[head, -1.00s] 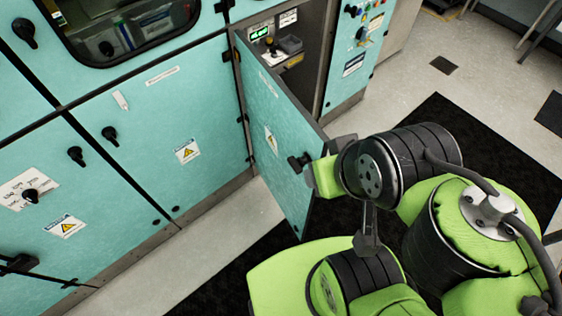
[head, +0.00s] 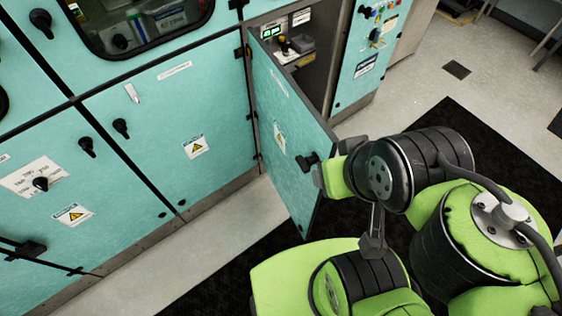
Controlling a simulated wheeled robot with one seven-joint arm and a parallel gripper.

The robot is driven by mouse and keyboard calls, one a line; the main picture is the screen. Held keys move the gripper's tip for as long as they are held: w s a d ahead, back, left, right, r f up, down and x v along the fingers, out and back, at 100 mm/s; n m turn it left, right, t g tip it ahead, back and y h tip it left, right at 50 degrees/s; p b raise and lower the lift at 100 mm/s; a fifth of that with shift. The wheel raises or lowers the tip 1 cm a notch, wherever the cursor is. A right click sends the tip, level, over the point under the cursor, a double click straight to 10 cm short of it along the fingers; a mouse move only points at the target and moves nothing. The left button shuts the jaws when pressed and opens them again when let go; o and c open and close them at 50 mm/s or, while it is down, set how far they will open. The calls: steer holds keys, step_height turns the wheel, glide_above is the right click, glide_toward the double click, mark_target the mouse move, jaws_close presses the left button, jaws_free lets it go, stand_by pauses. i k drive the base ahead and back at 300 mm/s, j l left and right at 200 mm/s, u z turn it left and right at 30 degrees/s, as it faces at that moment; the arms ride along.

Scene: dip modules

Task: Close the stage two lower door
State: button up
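The open teal door (head: 281,140) stands swung out from its cabinet opening, hinged on its left side. My gripper (head: 326,176) is at the door's outer face beside the handle. My green and black arm hides part of it, and its fingers cannot be made out, so I cannot tell whether it grips the handle.
Closed teal panels (head: 180,120) with black knobs run along the left. A control panel (head: 370,45) with coloured buttons is right of the opening.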

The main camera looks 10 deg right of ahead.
mark_target(277, 97)
steer(key=j+u, duration=0.25)
steer(key=u, duration=0.15)
steer(key=j+u, duration=0.25)
steer(key=u, duration=0.15)
steer(key=j+u, duration=0.4)
steer(key=i+j+u, duration=0.1)
steer(key=u, duration=0.3)
